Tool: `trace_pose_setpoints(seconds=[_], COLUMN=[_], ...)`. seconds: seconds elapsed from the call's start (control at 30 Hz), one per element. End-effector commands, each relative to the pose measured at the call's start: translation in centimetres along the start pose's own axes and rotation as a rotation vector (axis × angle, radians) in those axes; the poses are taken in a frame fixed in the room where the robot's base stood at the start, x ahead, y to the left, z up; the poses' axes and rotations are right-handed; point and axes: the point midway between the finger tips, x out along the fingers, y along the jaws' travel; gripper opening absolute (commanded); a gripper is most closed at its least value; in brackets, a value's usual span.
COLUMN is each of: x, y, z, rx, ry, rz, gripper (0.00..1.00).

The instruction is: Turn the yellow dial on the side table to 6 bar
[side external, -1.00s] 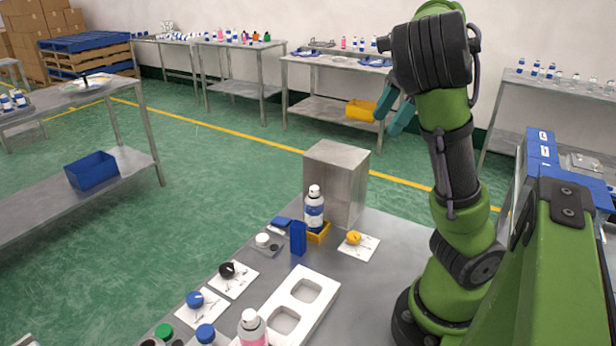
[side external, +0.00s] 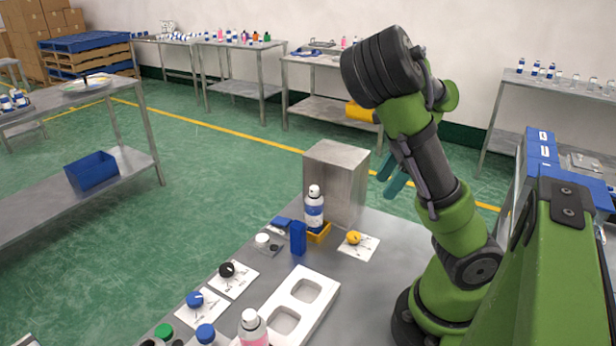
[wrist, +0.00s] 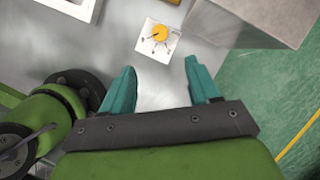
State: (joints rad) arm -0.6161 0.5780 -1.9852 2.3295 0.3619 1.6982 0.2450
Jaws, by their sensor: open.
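The yellow dial (side external: 353,237) sits on a white marked card (side external: 366,248) on the grey metal table. In the wrist view the yellow dial (wrist: 159,32) lies beyond my fingertips, near the top centre, with a dark pointer line toward the lower left; the card's markings are too small to read. My gripper (side external: 391,181) has teal fingers and hangs above the table, apart from the dial. In the wrist view my gripper (wrist: 160,68) is open, with nothing between its fingers.
A metal box (side external: 336,184) stands behind the dial, and a spray can (side external: 314,210) stands in a yellow holder left of it. The table right of the card is clear.

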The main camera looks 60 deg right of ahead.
Motion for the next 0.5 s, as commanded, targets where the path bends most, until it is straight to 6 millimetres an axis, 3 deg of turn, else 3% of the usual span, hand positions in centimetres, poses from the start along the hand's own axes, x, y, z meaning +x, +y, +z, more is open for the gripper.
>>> trace_pose_setpoints(seconds=[0.5], x=[10.4], y=[0.1], z=[-0.2], rx=[0.005], ry=[0.007], rz=[0.004], gripper=[0.61])
